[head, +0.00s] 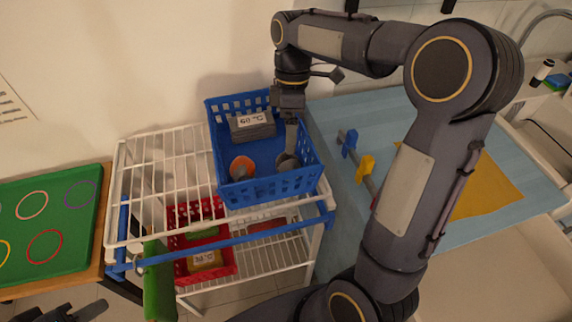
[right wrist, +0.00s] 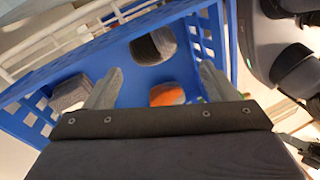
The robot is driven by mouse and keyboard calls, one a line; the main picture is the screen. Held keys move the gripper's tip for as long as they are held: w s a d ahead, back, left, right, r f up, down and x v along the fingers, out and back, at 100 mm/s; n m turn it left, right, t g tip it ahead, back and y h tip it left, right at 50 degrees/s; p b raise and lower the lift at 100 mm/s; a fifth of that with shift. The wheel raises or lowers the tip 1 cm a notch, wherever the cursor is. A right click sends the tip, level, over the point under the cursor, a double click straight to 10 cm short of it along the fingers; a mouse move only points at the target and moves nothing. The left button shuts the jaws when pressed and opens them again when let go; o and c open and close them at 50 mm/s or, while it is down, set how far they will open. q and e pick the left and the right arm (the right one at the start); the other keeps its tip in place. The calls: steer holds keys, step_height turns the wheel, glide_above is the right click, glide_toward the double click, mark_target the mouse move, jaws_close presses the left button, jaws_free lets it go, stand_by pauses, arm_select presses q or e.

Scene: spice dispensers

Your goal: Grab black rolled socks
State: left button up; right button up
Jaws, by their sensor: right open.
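A dark, rounded roll (head: 288,161), which looks like the black rolled socks, lies at the right front inside the blue basket (head: 268,188). An orange and grey roll (head: 242,166) lies to its left. My right gripper (head: 291,140) points down into the basket, just behind the dark roll. In the right wrist view its two grey fingers (right wrist: 160,88) are spread wide with nothing held. A dark roll (right wrist: 153,45) shows beyond the fingertips, and the orange and grey roll (right wrist: 167,94) shows between the fingers. My left gripper (head: 75,312) is partly cut off at the lower left.
The basket stands on a white wire cart (head: 160,165). A grey labelled bundle (head: 252,126) lies at the basket's back. A red basket (head: 205,212) is on the shelf below. A green board with rings (head: 50,210) is left; a blue-topped table (head: 385,120) is right.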

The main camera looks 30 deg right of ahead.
mark_target(288, 157)
steer(key=shift+w+f+n+g, duration=0.3)
steer(key=shift+w+f+n, duration=0.25)
steer(key=shift+w, duration=0.2)
steer(key=shift+w+a+f, duration=0.1)
steer(key=shift+f, duration=0.2)
steer(key=x, duration=0.7)
steer(key=shift+d+f, duration=0.15)
steer(key=shift+d, duration=0.1)
steer(key=c, duration=0.7)
steer(key=shift+c, duration=0.2)
